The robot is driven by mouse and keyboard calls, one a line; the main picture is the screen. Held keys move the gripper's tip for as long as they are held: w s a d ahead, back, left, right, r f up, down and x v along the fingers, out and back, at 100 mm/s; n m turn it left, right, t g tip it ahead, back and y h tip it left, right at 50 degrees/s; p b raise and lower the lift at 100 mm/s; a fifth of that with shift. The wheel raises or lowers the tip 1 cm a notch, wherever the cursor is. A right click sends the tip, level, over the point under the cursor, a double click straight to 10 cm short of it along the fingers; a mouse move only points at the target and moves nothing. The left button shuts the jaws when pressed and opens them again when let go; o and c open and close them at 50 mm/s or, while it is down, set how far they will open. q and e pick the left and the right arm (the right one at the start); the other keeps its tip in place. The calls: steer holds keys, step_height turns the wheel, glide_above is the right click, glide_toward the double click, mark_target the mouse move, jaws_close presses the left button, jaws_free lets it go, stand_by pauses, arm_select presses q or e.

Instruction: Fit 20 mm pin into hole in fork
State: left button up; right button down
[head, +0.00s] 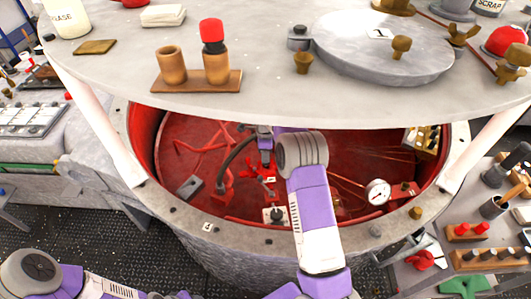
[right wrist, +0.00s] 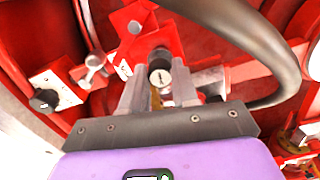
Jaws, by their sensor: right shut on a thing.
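My right gripper (head: 264,148) reaches down into the red well. In the right wrist view its two grey fingers (right wrist: 158,97) are shut on what looks like the pin, whose round metal end (right wrist: 160,77) shows between the fingertips. The rest of it is largely hidden by the fingers. A red bracket (right wrist: 145,45), which looks like the fork, lies just beyond the fingertips. I cannot make out its hole or tell whether the pin touches it. In the head view red metalwork (head: 262,173) shows below the gripper. My left gripper is out of view.
A thick dark hose (right wrist: 275,55) curves close to the right of the gripper. A plate with a black knob (right wrist: 48,95) is at the left. The well's grey rim (head: 190,215) surrounds the work, and a pale tabletop (head: 265,75) overhangs its far side. A dial gauge (head: 377,192) stands at the right.

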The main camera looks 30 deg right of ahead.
steer(key=shift+f+b, duration=0.5)
steer(key=shift+f, duration=0.6)
stand_by(0.6)
steer(key=c, duration=0.8)
jaws_free()
step_height(320, 180, up, 8)
steer(key=shift+f+p, duration=0.2)
steer(key=shift+p, duration=0.55)
steer(key=shift+f, duration=0.15)
